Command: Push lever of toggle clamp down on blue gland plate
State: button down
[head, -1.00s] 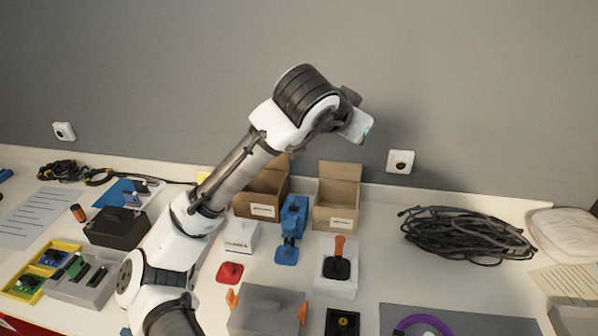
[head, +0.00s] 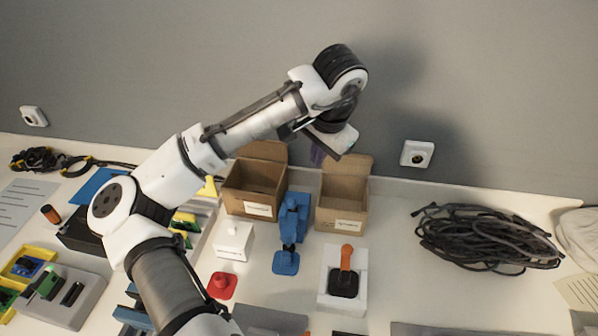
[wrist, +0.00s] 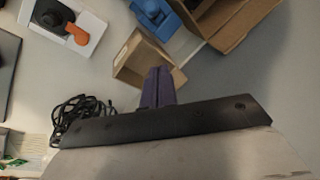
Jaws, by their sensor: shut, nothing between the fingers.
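My gripper (wrist: 158,80) shows purple fingers, shut and empty, in the wrist view. In the head view its fingers (head: 318,153) are partly hidden by my wrist, high above the cartons and near the wall. An upright blue fixture (head: 293,215) with a blue foot (head: 286,263) stands on the table. I cannot tell whether it is the toggle clamp. A black base with an orange lever (head: 347,257) sits on a white plate (head: 329,290); the lever stands up. A flat blue sheet (head: 97,185) lies at the left, partly hidden by my arm.
Two open cartons (head: 248,180) (head: 343,217) stand at the back beside the blue fixture. A white block (head: 233,241) and a red knobbed piece (head: 222,285) are in front. A black cable coil (head: 480,237) lies right. The table between coil and white plate is clear.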

aim_at(292, 205)
jog(key=a+f+p, duration=0.1)
jog(key=f, duration=0.2)
jog(key=a+f+p, duration=0.1)
jog(key=f, duration=0.3)
jog(key=a+f+p, duration=0.1)
jog(key=f, duration=0.2)
jog(key=shift+w+a+f+p, duration=0.15)
jog(key=shift+a+f+p, duration=0.2)
